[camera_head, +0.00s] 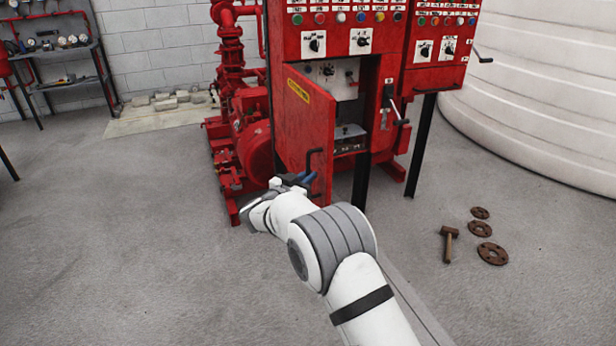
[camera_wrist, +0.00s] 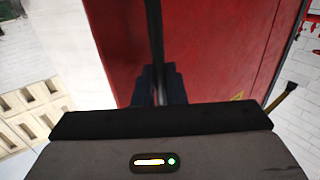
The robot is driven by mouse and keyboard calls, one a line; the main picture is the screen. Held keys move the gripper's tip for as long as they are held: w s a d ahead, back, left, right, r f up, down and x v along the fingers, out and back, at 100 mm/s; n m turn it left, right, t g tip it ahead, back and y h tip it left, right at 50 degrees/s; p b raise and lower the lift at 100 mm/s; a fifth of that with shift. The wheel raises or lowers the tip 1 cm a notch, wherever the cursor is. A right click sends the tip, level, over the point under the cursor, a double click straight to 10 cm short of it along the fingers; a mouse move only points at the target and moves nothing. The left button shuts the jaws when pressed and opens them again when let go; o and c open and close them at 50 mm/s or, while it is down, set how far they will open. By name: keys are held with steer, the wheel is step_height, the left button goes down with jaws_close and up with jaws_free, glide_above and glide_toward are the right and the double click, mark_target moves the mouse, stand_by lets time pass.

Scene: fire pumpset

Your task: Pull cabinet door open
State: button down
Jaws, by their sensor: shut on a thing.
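The red cabinet door (camera_head: 305,125) stands swung open in the head view, with the cabinet interior (camera_head: 345,105) showing to its right. A dark handle (camera_head: 314,160) is on the door's lower right part. My gripper (camera_head: 305,180) is at the lower end of this handle, shut on it. In the wrist view the blue fingers (camera_wrist: 158,88) close around the dark vertical handle bar (camera_wrist: 155,40), in front of the red door face (camera_wrist: 215,45). The fingertips' exact contact is partly hidden.
The red control cabinet (camera_head: 385,60) stands on dark legs, with a lever (camera_head: 395,105) on its right part. Red pump piping (camera_head: 235,110) is behind the door to the left. A hammer (camera_head: 449,241) and rusty flanges (camera_head: 480,229) lie on the right floor.

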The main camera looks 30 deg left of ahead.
steer(key=c, duration=1.9)
jaws_free()
steer(key=shift+w+a+r, duration=0.15)
steer(key=shift+a+r, duration=0.1)
steer(key=shift+r, duration=0.15)
steer(key=shift+o, duration=1.4)
steer(key=shift+f, duration=0.3)
steer(key=s+p, duration=0.1)
steer(key=s, duration=0.6)
steer(key=shift+s+a, duration=0.35)
steer(key=shift+s, duration=0.05)
steer(key=w, duration=0.2)
steer(key=w+b, duration=0.1)
steer(key=w, duration=0.2)
steer(key=w+d, duration=0.1)
steer(key=w, duration=0.2)
steer(key=shift+f, duration=0.1)
steer(key=shift+d, duration=0.1)
